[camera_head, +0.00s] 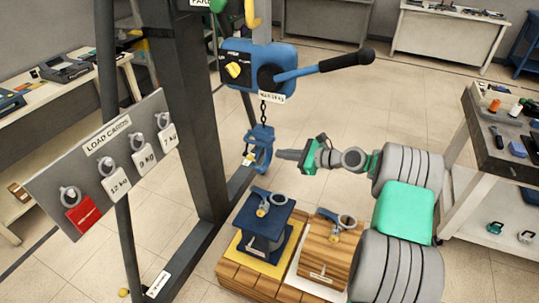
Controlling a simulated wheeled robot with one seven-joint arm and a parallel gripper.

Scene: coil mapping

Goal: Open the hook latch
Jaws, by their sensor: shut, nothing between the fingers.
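A blue hook (262,150) hangs on a dark chain (263,112) under a blue hoist (258,68). A small pale yellow part shows at its lower left; I cannot tell from here whether the latch is open or shut. My gripper (281,155) comes in from the right at hook height. Its dark fingers are shut and empty, with the tips close to the right side of the hook. I cannot tell whether they touch it.
Below the hook, a dark blue load (265,226) and a wooden block (328,252), both with rings on top, stand on a wooden pallet (262,286). A dark steel post (195,110) and a load card board (105,165) stand left. A lever (325,66) sticks out right above my arm.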

